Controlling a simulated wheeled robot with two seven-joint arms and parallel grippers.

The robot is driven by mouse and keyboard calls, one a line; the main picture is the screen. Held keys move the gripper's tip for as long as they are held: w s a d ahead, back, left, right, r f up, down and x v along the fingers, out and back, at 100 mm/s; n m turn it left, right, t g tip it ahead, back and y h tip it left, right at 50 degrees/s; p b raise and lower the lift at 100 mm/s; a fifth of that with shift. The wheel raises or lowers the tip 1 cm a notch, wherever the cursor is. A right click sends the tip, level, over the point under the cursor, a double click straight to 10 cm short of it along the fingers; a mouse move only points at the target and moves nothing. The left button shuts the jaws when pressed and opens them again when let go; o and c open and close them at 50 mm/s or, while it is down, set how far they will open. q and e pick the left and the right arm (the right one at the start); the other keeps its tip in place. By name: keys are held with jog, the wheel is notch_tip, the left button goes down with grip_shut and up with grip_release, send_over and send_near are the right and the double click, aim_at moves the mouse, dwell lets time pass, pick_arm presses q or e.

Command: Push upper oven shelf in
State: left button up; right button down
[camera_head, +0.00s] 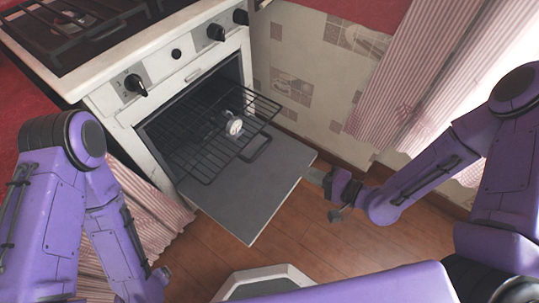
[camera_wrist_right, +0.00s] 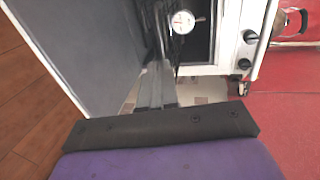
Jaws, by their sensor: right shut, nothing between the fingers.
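The upper oven shelf, a black wire rack (camera_head: 205,150), is slid partly out of the oven (camera_head: 190,85) above the lowered door. A round white dial (camera_head: 234,127) is at the rack; it also shows in the right wrist view (camera_wrist_right: 182,22). The oven door (camera_head: 235,195) hangs open, its grey inner face upward. My right gripper (camera_head: 316,177) is shut and empty beside the door's right corner, apart from the rack. Its closed fingers (camera_wrist_right: 157,88) show in the right wrist view. My left arm comes in at the left, but its gripper is out of frame.
The stove top (camera_head: 75,25) and a row of black knobs (camera_head: 216,32) are above the oven. A tiled wall (camera_head: 310,75) and a striped curtain (camera_head: 400,75) stand to the right.

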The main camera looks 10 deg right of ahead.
aim_at(261, 152)
jog(key=b+x, duration=0.2)
jog(key=x, duration=1.1)
jog(key=shift+w+a, duration=0.1)
jog(key=shift+a, duration=0.05)
